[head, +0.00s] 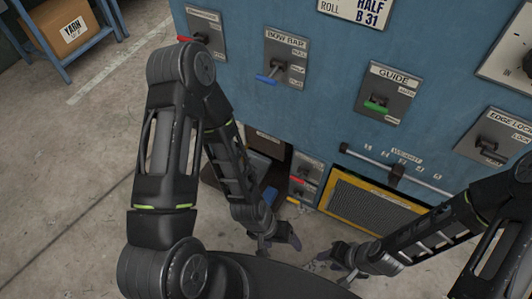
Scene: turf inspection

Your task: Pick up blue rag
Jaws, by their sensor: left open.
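I cannot make out a blue rag with certainty. A small blue patch (268,197) shows low down beside my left forearm, partly hidden by it, and I cannot tell what it is. My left gripper (281,245) points down near the floor in front of the blue machine, open, with nothing seen between its fingers. My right gripper (334,257) is low to the right of it, apart from it. Its fingers are small and dark, and I cannot tell whether they are open or shut.
The blue machine (330,70) fills the back, with lever panels such as the bow bar panel (285,57) and guide panel (387,92). A yellow-framed grille (372,203) is at its base. A yarn box (62,30) sits on a blue rack at upper left. The left floor is clear.

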